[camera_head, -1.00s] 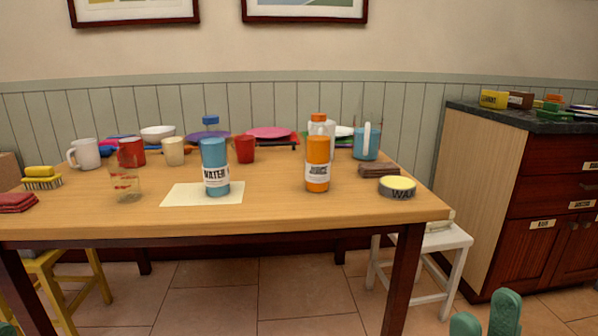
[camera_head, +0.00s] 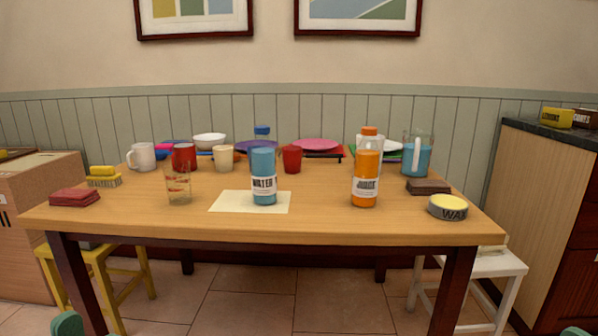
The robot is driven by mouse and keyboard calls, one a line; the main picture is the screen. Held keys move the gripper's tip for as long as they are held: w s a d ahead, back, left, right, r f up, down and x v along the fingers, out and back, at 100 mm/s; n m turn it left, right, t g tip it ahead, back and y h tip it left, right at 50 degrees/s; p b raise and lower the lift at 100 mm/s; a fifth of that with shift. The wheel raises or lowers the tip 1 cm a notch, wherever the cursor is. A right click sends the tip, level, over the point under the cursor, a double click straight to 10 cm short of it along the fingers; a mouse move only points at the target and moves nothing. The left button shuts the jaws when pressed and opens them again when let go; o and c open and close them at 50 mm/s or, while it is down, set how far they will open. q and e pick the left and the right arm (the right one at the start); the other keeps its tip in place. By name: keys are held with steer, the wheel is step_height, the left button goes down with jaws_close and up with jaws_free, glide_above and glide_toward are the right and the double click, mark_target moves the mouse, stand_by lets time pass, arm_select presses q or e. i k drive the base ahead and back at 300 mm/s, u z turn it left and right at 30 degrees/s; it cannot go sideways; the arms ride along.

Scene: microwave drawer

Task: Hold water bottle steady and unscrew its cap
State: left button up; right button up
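The water bottle (camera_head: 263,163) is blue with a white label reading "WATER". It stands upright on a pale sheet (camera_head: 225,200) near the middle of the table, and its blue cap (camera_head: 262,131) sits at the top. Small green parts, which look like my fingertips, show at the bottom edge: my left gripper (camera_head: 67,325) at lower left and my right gripper (camera_head: 575,331) at lower right. Both are well short of the table and far from the bottle. Most of each gripper is cut off, so their opening is hidden.
An orange juice bottle (camera_head: 366,175) stands right of the water bottle, and a clear glass (camera_head: 178,185) stands to its left. Mugs and plates line the back. A round tin (camera_head: 447,207) is at the right. The wooden table (camera_head: 330,222) is clear in front of the bottles.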

mark_target(263, 151)
steer(key=k, duration=0.5)
steer(key=u, duration=0.75)
steer(key=i, duration=1.1)
steer(key=z, duration=0.35)
